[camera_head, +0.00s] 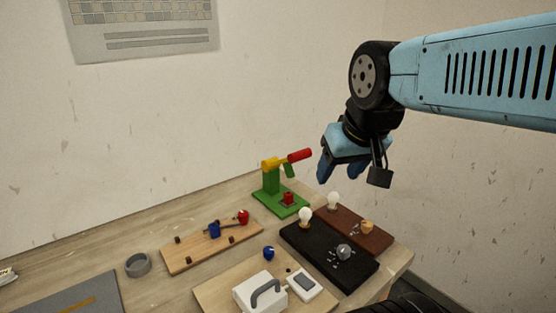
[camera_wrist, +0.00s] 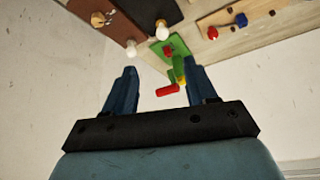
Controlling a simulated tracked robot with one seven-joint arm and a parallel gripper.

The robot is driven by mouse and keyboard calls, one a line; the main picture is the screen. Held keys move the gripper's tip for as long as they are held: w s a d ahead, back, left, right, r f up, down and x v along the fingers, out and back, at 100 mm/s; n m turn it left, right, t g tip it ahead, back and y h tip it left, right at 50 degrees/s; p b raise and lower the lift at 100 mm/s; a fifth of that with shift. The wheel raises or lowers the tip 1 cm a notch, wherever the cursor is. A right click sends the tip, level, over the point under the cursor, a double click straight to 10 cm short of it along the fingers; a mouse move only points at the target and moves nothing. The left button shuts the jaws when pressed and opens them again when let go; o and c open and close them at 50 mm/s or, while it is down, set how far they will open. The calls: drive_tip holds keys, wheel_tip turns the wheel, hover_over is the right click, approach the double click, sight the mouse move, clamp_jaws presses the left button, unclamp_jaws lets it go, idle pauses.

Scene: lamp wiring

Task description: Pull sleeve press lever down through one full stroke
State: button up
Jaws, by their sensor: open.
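The sleeve press (camera_head: 272,181) stands at the back of the table, with a green base and post and a yellow pivot arm. Its lever ends in a red handle (camera_head: 299,155) that points right and slightly up. A small red block (camera_head: 288,198) sits on the green base below the press arm. My gripper (camera_head: 340,172) is open and empty, to the right of the red handle and apart from it. In the wrist view, the red handle (camera_wrist: 167,90) shows between my two open fingers (camera_wrist: 160,82), beyond them, with the green base (camera_wrist: 170,48) farther off.
A black board (camera_head: 325,258) and a brown board (camera_head: 362,232) with bulbs lie in front of and right of the press. A wooden board (camera_head: 210,248) with blue and red parts lies left. The wall is close behind.

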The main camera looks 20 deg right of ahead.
idle(0.3)
drive_tip(key=shift+c, duration=0.8)
drive_tip(key=shift+w+r, duration=0.3)
drive_tip(key=shift+c, duration=0.8)
drive_tip(key=w+r+g, duration=0.1)
drive_tip(key=w+r, duration=0.1)
drive_tip(key=w, duration=0.2)
drive_tip(key=w+r+n, duration=0.1)
drive_tip(key=w+r, duration=0.1)
drive_tip(key=w, duration=0.2)
drive_tip(key=w+r+n+g, duration=0.1)
drive_tip(key=w+r, duration=0.1)
drive_tip(key=w, duration=0.2)
drive_tip(key=shift+w+a+r+g, duration=0.15)
drive_tip(key=shift+r+g, duration=0.15)
clamp_jaws()
drive_tip(key=w+r+n+g, duration=0.1)
drive_tip(key=w+n+g, duration=0.2)
drive_tip(key=w, duration=1.2)
drive_tip(key=f, duration=1)
drive_tip(key=shift+w+a, duration=0.2)
drive_tip(key=shift+s+d+f, duration=0.35)
drive_tip(key=shift+s+f, duration=0.4)
drive_tip(key=shift+s, duration=0.05)
drive_tip(key=shift+s+d+f, duration=0.2)
drive_tip(key=shift+s+f, duration=0.25)
drive_tip(key=shift+f, duration=0.15)
